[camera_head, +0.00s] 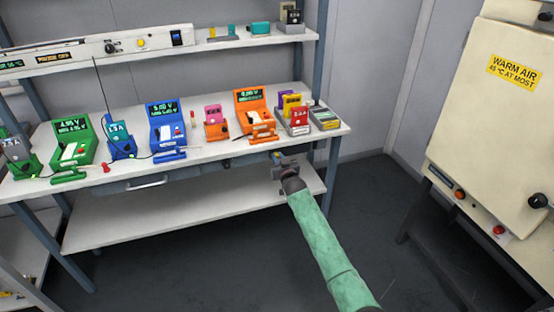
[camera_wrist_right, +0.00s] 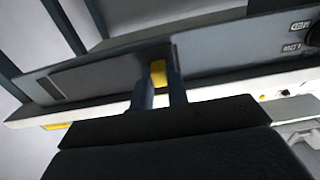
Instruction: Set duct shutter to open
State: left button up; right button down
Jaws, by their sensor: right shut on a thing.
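In the right wrist view, the two fingers of my right gripper (camera_wrist_right: 158,88) are shut on a small yellow tab (camera_wrist_right: 158,72). The tab sits at a dark grey panel (camera_wrist_right: 100,78). I take it for the duct shutter's handle, but no label on it can be read, and the fingers hide its sides. In the head view my right gripper (camera_head: 279,158) is at the workbench's front edge, below the tabletop near its right end. The tab is too small to make out there. My left gripper is not in view.
The workbench (camera_head: 215,150) carries several coloured meters. A lower shelf (camera_head: 190,215) is bare. A cream cabinet (camera_head: 490,130) marked "WARM AIR" stands at the right. The floor between is clear. A knob marked LOW and MED (camera_wrist_right: 314,36) is on the panel's right.

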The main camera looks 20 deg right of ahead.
aim_at(288, 151)
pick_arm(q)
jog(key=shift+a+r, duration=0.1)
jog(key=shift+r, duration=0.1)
pick_arm(e)
jog(key=shift+w+d, duration=0.1)
jog(key=shift+d, duration=2.7)
jog(key=c, duration=1.4)
grip_release()
jog(key=shift+d, duration=0.2)
jog(key=shift+o, duration=0.2)
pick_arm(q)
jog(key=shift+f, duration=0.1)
pick_arm(e)
jog(key=shift+a, duration=0.1)
